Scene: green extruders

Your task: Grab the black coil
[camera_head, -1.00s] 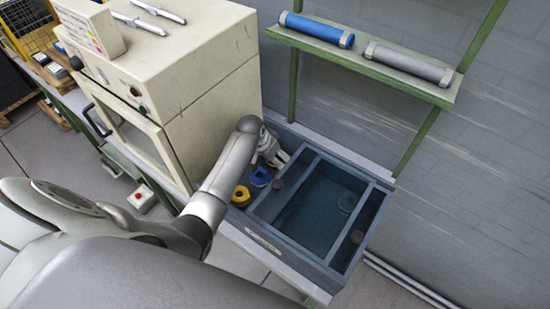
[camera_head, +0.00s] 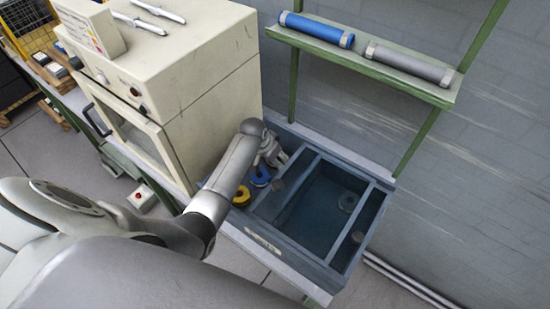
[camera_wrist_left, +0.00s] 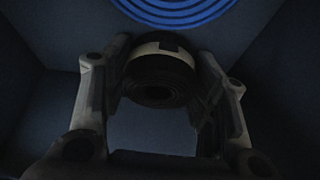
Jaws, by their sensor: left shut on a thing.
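The black coil (camera_wrist_left: 158,82), dark with a pale band on its side, sits between the two fingers of my left gripper (camera_wrist_left: 160,60) in the left wrist view. The fingers press on it from both sides. In the head view my left gripper (camera_head: 276,157) is at the back left part of the blue-grey bin (camera_head: 262,244). I cannot make out the black coil there. A blue coil (camera_head: 260,176) and a yellow coil (camera_head: 242,196) lie in the bin's left compartment, close to the gripper. A blue ringed surface (camera_wrist_left: 180,10) shows at the top of the wrist view. My right gripper is not in view.
A cream oven-like machine (camera_head: 215,100) stands close to the left of the bin. A green shelf (camera_head: 370,62) with a blue roll (camera_head: 316,30) and a grey roll (camera_head: 408,64) hangs above and behind. The bin's large middle compartment (camera_head: 318,210) is mostly free.

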